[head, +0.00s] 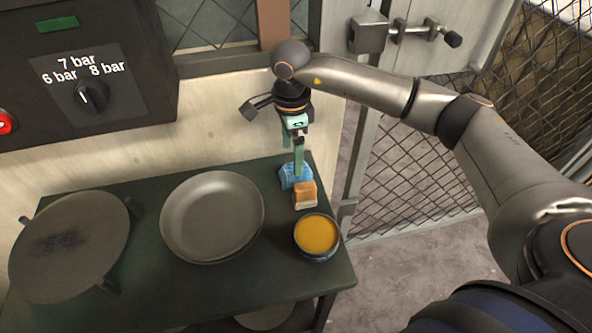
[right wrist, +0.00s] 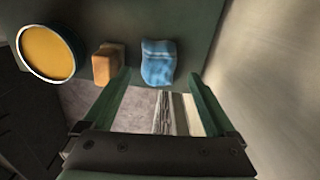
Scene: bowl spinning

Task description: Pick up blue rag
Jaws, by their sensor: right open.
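The blue rag (head: 293,175) lies at the back right of the dark green table (head: 150,306). In the right wrist view the blue rag (right wrist: 158,62) is just ahead of the fingertips, between their lines. My right gripper (head: 296,168) points down at the rag, its green fingers overlapping it in the head view. In the right wrist view my right gripper (right wrist: 160,80) is open, with nothing between its fingers. Whether the fingertips touch the rag cannot be told. My left gripper is not in view.
An orange-brown sponge-like block (head: 305,194) sits right next to the rag. A bowl of yellow-orange content (head: 317,234) stands in front of it. A grey pan (head: 211,215) and a round plate (head: 68,246) lie to the left. A wall rises behind the table; a mesh gate (head: 425,170) stands right.

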